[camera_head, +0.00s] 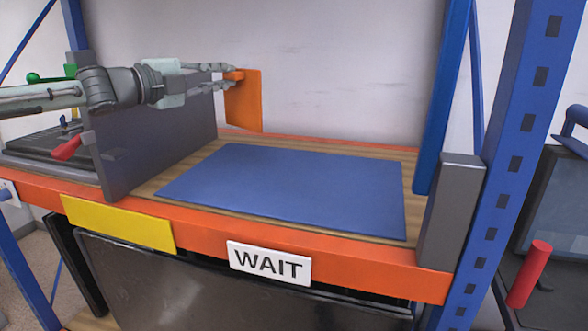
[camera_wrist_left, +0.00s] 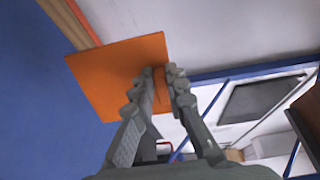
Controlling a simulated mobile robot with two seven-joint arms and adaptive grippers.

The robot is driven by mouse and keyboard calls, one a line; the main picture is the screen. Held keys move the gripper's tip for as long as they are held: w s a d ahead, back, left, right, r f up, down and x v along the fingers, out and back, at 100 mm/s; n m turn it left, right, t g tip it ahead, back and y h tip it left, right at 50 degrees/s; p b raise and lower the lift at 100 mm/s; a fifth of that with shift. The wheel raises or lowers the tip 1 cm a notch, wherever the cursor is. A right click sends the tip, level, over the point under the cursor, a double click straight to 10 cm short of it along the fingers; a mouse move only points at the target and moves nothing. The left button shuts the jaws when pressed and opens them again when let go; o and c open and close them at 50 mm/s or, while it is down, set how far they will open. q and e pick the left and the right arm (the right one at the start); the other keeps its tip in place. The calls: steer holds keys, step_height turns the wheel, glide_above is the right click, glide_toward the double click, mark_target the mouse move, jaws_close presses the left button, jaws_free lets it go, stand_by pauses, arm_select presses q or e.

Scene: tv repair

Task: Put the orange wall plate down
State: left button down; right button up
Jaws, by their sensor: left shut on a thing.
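The orange wall plate (camera_head: 243,103) is a flat square held upright above the shelf's back edge in the head view. It also shows in the left wrist view (camera_wrist_left: 110,70). My left gripper (camera_head: 232,76) comes in from the left and is shut on a small tab on the plate's face. In the left wrist view my left gripper's fingers (camera_wrist_left: 163,82) close around that tab. A blue mat (camera_head: 300,185) lies bare on the wooden shelf, in front of and below the plate. My right gripper is not in view.
A grey divider panel (camera_head: 160,145) stands left of the mat, under my left arm. A blue upright (camera_head: 443,100) and a grey block (camera_head: 452,212) stand at the right. A WAIT sign (camera_head: 268,263) and a yellow label (camera_head: 118,222) are on the orange shelf beam.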

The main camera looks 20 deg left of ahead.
arm_select(q)
steer(key=shift+w+f, duration=0.25)
steer(key=shift+w, duration=0.25)
steer(key=shift+s+d+f, duration=0.15)
steer(key=shift+d+f, duration=0.25)
steer(key=shift+d, duration=0.25)
steer(key=d+f, duration=0.9)
steer(key=shift+s+d+f, duration=0.3)
steer(key=shift+s+d, duration=0.05)
steer(key=shift+s, duration=0.05)
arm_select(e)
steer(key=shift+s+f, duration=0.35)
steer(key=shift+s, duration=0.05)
arm_select(q)
steer(key=shift+f, duration=0.1)
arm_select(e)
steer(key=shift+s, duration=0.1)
